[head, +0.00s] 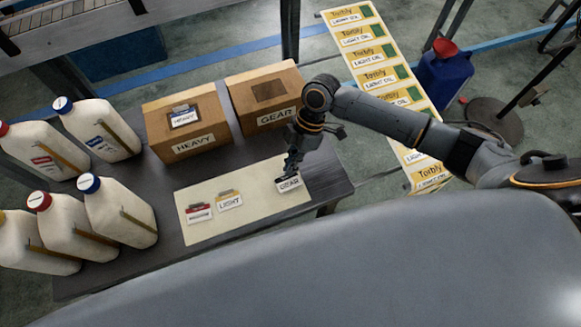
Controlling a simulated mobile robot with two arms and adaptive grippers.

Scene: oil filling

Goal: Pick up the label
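Three labels lie on a cream mat (255,218) on the dark table: one with a red band (199,214), the LIGHT label (230,202) and the GEAR label (289,186) at the mat's right end. My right gripper (287,174) points down at the GEAR label, with its fingertips at the label's upper edge and covering its top. I cannot tell whether the fingers touch or grip it. My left gripper is out of view.
The GEAR box (255,120) stands just behind my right gripper. Several white jugs (120,210) with coloured caps crowd the table's left side. A board of LIGHT OIL labels (375,65) and a blue container (440,80) are at the back right.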

